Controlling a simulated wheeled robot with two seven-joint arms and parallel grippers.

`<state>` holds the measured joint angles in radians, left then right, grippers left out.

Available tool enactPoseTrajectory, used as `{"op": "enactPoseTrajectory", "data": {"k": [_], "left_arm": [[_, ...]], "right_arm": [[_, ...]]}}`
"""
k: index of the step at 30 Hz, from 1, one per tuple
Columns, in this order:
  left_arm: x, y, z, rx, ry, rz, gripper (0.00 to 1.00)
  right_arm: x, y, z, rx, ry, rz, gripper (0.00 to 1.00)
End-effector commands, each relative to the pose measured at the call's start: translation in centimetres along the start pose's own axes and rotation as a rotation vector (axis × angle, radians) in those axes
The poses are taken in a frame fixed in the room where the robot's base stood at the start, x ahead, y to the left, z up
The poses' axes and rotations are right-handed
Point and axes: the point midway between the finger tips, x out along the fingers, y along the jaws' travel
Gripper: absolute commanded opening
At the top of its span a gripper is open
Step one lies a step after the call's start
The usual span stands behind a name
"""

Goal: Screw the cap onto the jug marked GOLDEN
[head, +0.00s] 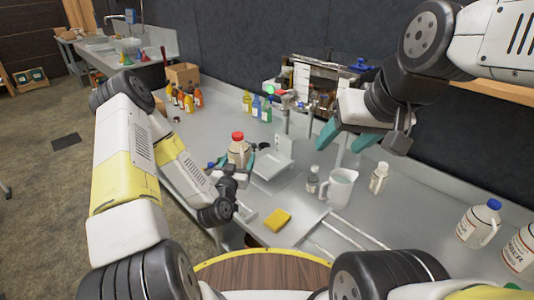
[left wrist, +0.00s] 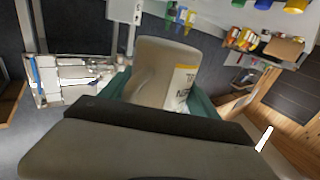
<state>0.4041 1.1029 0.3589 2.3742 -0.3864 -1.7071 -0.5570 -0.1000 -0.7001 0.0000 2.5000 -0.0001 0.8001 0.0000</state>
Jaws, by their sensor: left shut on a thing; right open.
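A beige jug (head: 238,153) stands upright in my left gripper at the middle of the counter. A red cap (head: 238,136) sits on its top; I cannot tell how tight it is. My left gripper (head: 236,163) is shut around the jug's body. In the left wrist view the jug (left wrist: 165,62) is between the teal fingers, and its label (left wrist: 182,86) is only partly readable, so the word GOLDEN cannot be confirmed. My right gripper (head: 345,138) is open and empty, raised above the counter to the right of the jug.
A clear pitcher (head: 340,188), a small dark-capped bottle (head: 312,181) and a white bottle (head: 379,178) stand right of the jug. A yellow sponge (head: 277,220) lies in front. A blue-capped jug (head: 478,226) and an AMBER jug (head: 521,250) are far right. Coloured bottles (head: 256,107) stand behind.

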Motion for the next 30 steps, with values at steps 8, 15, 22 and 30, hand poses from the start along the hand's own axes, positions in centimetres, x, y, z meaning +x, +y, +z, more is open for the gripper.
{"op": "enactPoseTrajectory", "data": {"k": [8, 15, 22, 30], "left_arm": [[1.3, 7.5, 2.0, 0.009, -0.003, 0.232, 0.00], [1.4, 9.3, 2.6, 0.011, -0.009, 0.294, 0.00], [1.4, 9.3, 2.6, 0.011, -0.009, 0.294, 0.00], [4.4, 8.8, 2.7, 0.013, -0.004, 0.292, 0.00]], "right_arm": [[0.0, 0.0, 0.0, 0.000, 0.000, 0.000, 0.59], [0.0, 0.0, 0.0, 0.000, 0.000, 0.000, 0.59], [0.0, 0.0, 0.0, 0.000, 0.000, 0.000, 0.59], [0.0, 0.0, 0.0, 0.000, 0.000, 0.000, 0.59]]}}
